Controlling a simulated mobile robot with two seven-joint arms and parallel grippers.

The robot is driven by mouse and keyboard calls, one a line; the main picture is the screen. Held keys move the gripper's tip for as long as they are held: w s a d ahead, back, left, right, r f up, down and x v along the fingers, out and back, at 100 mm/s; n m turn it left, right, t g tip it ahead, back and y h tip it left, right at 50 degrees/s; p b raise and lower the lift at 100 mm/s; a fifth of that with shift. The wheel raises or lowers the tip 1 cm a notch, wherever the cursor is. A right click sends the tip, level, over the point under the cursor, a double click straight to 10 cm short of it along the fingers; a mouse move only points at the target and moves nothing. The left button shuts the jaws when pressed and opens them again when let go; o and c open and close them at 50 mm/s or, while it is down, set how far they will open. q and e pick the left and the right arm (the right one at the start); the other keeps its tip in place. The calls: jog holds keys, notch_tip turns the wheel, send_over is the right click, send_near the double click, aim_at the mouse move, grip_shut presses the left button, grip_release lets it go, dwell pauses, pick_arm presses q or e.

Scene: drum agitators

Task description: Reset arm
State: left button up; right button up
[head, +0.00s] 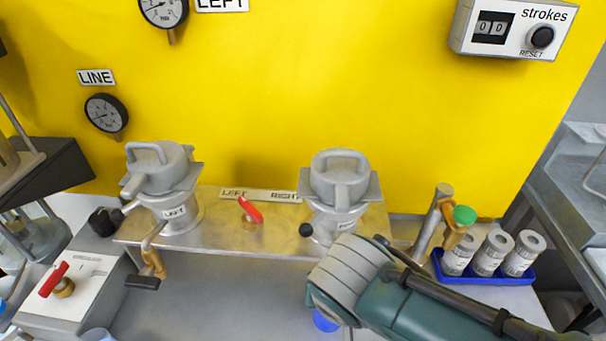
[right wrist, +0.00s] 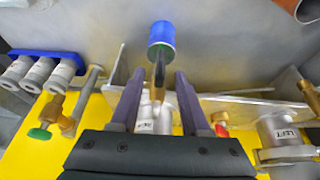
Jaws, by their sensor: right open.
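My right arm reaches in from the lower right in the head view, and its wrist hides its own fingers there. In the right wrist view my right gripper (right wrist: 158,76) is open, with its two dark fingers apart. A blue cylinder (right wrist: 162,42) with a brass stem shows between and beyond the fingertips; I cannot tell whether a finger touches it. A bit of blue also shows below my wrist in the head view (head: 325,321). The right agitator (head: 341,187) stands on the metal shelf behind my wrist. The left agitator (head: 165,185) stands further left. My left gripper is not in view.
A red-handled valve (head: 250,211) sits between the agitators. A green-capped brass valve (head: 461,220) and a blue tray (head: 484,281) with grey-capped containers are at right. A red-handled box (head: 82,291) stands lower left. A stroke counter (head: 513,27) hangs on the yellow panel.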

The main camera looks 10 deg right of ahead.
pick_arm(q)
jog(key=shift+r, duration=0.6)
pick_arm(e)
jog(key=shift+v, duration=0.85)
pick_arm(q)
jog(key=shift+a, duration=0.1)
pick_arm(e)
jog(key=shift+s, duration=0.15)
jog(key=s+d+r+n+y, duration=0.1)
jog(key=s+d+r+n, duration=0.25)
jog(key=s+r, duration=0.5)
jog(key=s+d+r+n+y, duration=0.1)
jog(key=s+d+r+n, duration=0.1)
jog(key=s+d+r, duration=0.45)
pick_arm(q)
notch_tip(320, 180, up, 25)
jog(key=p, duration=2.5)
jog(key=shift+p, duration=0.3)
pick_arm(e)
notch_tip(320, 180, up, 25)
jog(key=s+a, duration=0.2)
jog(key=shift+r+g, duration=0.15)
jog(key=shift+g, duration=0.25)
